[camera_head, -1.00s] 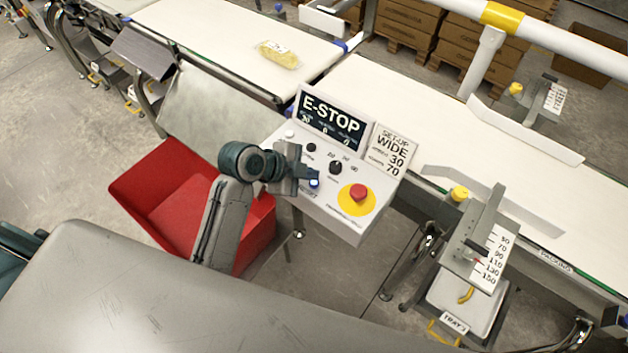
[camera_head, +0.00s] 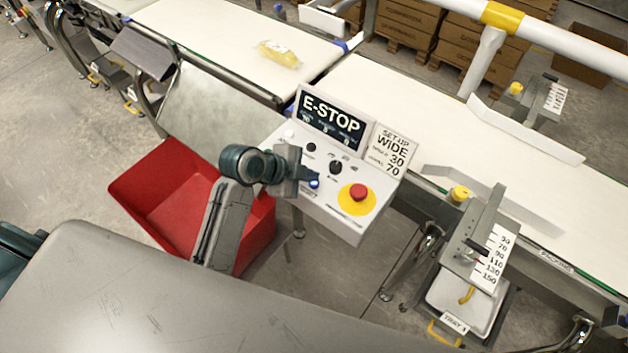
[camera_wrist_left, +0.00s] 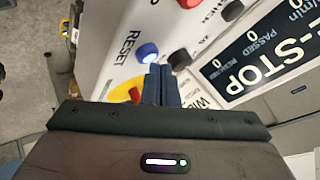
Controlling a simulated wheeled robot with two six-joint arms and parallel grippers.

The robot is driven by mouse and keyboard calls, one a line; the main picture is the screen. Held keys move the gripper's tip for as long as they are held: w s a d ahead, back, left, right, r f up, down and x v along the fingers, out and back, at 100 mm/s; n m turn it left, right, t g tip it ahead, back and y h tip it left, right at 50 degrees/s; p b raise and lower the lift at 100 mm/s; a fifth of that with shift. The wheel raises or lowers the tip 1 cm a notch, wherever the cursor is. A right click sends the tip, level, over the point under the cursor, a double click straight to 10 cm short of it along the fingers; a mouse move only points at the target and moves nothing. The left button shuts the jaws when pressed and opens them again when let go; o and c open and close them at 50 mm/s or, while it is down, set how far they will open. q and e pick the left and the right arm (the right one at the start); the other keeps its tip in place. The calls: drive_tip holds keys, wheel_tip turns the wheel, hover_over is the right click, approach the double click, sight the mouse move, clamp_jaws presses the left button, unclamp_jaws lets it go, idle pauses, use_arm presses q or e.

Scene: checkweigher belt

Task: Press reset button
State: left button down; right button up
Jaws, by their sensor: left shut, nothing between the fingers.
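In the left wrist view the blue button (camera_wrist_left: 147,53) looks lit, beside the word RESET. My left gripper (camera_head: 308,176) is shut and empty, its fingertips close to the blue button. In the left wrist view the shut fingertips (camera_wrist_left: 160,72) appear just beside the button's lower edge; I cannot tell if they touch it. The display (camera_head: 331,117) reads E-STOP. My right gripper is not in view.
A black knob (camera_head: 335,167) and a card (camera_head: 390,151) reading WIDE 30 70 are near the button. A red bin (camera_head: 160,185) stands left of the box. White belts run behind; a yellow pack (camera_head: 279,54) lies on one.

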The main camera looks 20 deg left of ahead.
use_arm(q)
drive_tip(key=shift+f, duration=0.5)
idle(0.8)
drive_tip(key=shift+r+p, duration=0.7)
drive_tip(key=shift+r, duration=0.25)
wheel_tip(320, 180, up, 5)
drive_tip(key=p, duration=0.4)
drive_tip(key=shift+p, duration=0.35)
wheel_tip(320, 180, up, 7)
drive_tip(key=p, duration=0.7)
hover_over(309, 184)
drive_tip(key=shift+r, duration=0.95)
